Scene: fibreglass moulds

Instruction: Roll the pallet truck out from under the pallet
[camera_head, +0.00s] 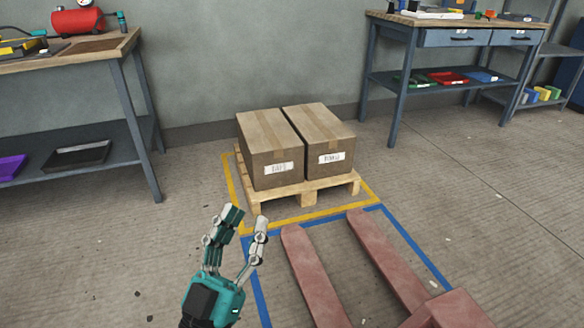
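The wooden pallet (307,198) stands on the floor inside a yellow taped outline and bears two brown cartons. The red pallet truck (398,268) is in front of it at the lower right. Its two forks point at the pallet, and their tips are clear of it, with a strip of floor between. The truck's body is cut off at the bottom edge, and its handle is out of view. My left gripper (243,220) is left of the forks, above the floor, fingers apart and empty. My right gripper is not in view.
Blue tape (403,232) marks a floor area around the forks. A workbench (70,70) with a red tank stands at the left, and another bench (450,38) with drawers stands at the back right. The floor right of the truck is mostly clear.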

